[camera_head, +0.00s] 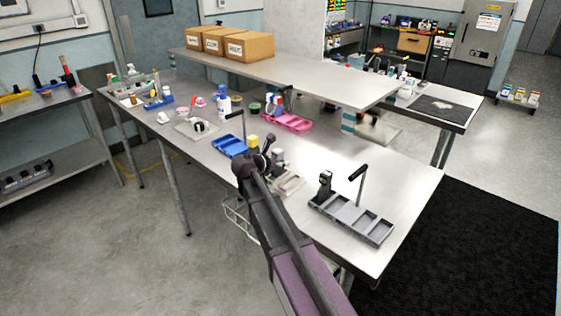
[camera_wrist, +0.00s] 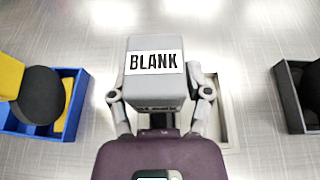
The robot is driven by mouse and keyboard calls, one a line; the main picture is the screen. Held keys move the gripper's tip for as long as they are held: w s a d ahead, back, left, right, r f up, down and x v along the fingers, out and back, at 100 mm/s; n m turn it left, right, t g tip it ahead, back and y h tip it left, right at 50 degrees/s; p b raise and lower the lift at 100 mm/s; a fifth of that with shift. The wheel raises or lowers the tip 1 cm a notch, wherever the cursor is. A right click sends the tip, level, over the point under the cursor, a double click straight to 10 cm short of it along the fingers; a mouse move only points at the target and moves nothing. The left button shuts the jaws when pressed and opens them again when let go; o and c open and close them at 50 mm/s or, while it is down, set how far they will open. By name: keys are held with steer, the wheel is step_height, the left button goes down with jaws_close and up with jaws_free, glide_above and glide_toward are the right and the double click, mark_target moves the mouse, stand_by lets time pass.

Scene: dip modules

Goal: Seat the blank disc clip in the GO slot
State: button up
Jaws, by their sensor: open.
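The grey block labelled BLANK (camera_wrist: 155,90) stands in the middle of the wrist view, its label facing the camera. My gripper (camera_wrist: 158,96) is open, with one finger on each side of the block. I cannot tell whether the fingers touch it. A pale tray (camera_wrist: 225,118) lies below and behind the block; it also shows in the head view (camera_head: 290,186). In the head view my dark arm covers part of this area. No slot marked GO can be read in either view.
Left in the wrist view is a blue tray (camera_wrist: 80,82) with a yellow piece (camera_wrist: 10,78) and black disc (camera_wrist: 40,94). A grey compartment tray (camera_head: 378,236) with a black-handled post (camera_head: 359,173) stands right. A pink tray (camera_head: 298,124) sits behind. Bare tabletop lies between trays.

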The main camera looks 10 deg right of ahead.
steer(key=p+v, duration=0.4)
steer(key=v, duration=0.7)
steer(key=shift+s, duration=0.2)
steer(key=shift+s+a, duration=0.1)
steer(key=shift+a, duration=0.05)
